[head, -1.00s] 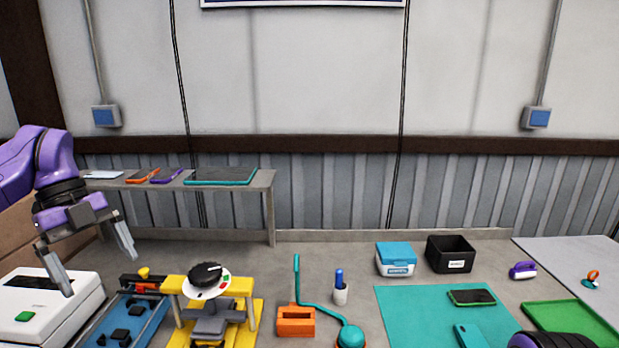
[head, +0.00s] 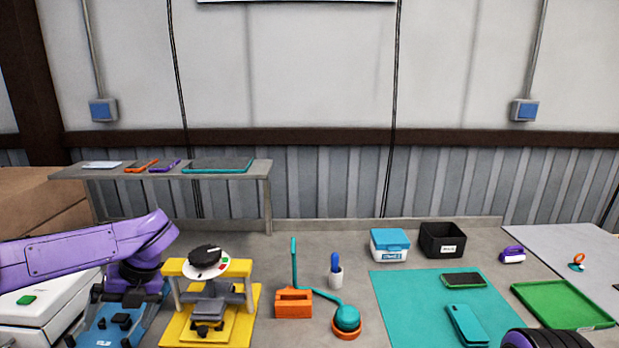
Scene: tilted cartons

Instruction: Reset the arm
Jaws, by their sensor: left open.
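My left arm, purple and black, comes in from the left edge. Its gripper (head: 131,293) is low over the blue fixture (head: 110,328) with black blocks, beside the white box. It is open, and I see nothing held in it. Its fingertips are small and partly lost against the fixture, so I cannot tell whether they touch it. A purple and black ribbed part of my right arm shows at the bottom right edge. My right gripper is out of view.
The yellow stand (head: 240,300) with a black knob is close right of the left gripper. The white box (head: 45,305) sits under the left arm. A grey shelf (head: 225,174) stands behind. An orange holder (head: 293,303), teal mat (head: 400,305) and green tray (head: 562,303) lie farther right.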

